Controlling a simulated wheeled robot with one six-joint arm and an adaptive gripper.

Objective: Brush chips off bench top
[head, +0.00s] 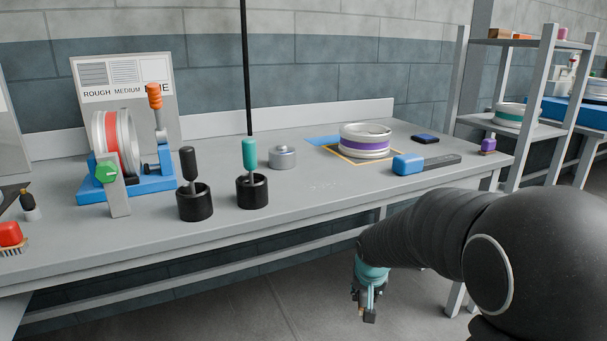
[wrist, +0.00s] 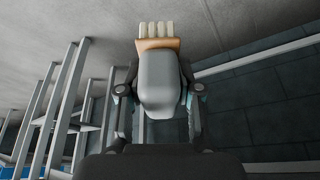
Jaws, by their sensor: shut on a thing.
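My gripper (head: 367,300) hangs low in front of the bench, below the level of its top. In the wrist view it is shut on a brush (wrist: 160,85) with a grey body, a tan band and pale bristles pointing away from me. The brush can hardly be made out in the head view. The grey bench top (head: 300,200) runs along the wall. Faint pale specks, perhaps chips (head: 322,186), lie near its middle; they are too small to tell clearly.
A wheel stand (head: 125,160) with a blue base, two black cups (head: 195,203) with handled tools, a grey lidded pot (head: 282,157), a purple-banded wheel (head: 365,141) and a blue-headed tool (head: 408,164) stand on the bench. A red brush (head: 10,235) lies left. Shelves (head: 510,120) stand right.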

